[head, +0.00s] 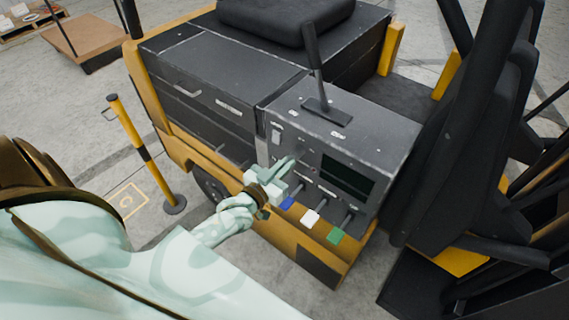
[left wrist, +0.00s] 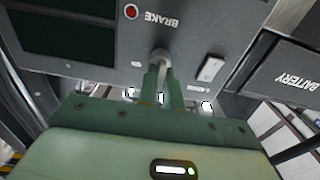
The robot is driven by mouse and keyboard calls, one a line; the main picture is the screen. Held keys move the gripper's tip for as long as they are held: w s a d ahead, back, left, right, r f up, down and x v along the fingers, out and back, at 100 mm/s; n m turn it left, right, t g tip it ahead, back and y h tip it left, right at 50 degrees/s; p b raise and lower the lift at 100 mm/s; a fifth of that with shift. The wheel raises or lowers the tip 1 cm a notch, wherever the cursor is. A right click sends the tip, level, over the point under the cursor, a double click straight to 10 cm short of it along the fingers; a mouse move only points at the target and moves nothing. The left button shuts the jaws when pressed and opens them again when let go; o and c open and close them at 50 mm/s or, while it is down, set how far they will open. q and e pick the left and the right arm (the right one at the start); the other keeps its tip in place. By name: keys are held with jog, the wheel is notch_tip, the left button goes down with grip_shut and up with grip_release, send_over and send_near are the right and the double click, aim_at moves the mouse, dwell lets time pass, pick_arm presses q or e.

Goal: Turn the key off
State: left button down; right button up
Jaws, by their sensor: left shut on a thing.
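The key (left wrist: 162,57) is a small grey metal piece at the dark control panel (head: 385,140), seen in the left wrist view below the BRAKE label. My left gripper (left wrist: 162,82) has its two green fingers shut on it, and they hide most of its shape. In the head view, my left gripper (head: 290,166) reaches the panel's front face, left of the dark screen (head: 347,178). The key is hidden behind the fingers there. My right gripper is not in view.
A red button (left wrist: 131,11) and a white rocker switch (left wrist: 210,69) flank the key. Blue, white (head: 310,218) and green (head: 335,235) levers stick out below the gripper. A tall black lever (head: 314,65) stands on top. A yellow-black post (head: 143,150) stands left.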

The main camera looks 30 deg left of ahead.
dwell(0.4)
pick_arm(q)
jog(key=c, duration=1.6)
grip_release()
jog(key=shift+o, duration=0.2)
jog(key=shift+s, duration=0.1)
jog(key=s+a, duration=0.1)
jog(key=s, duration=1.5)
jog(key=shift+b, duration=0.4)
jog(key=shift+a, duration=0.1)
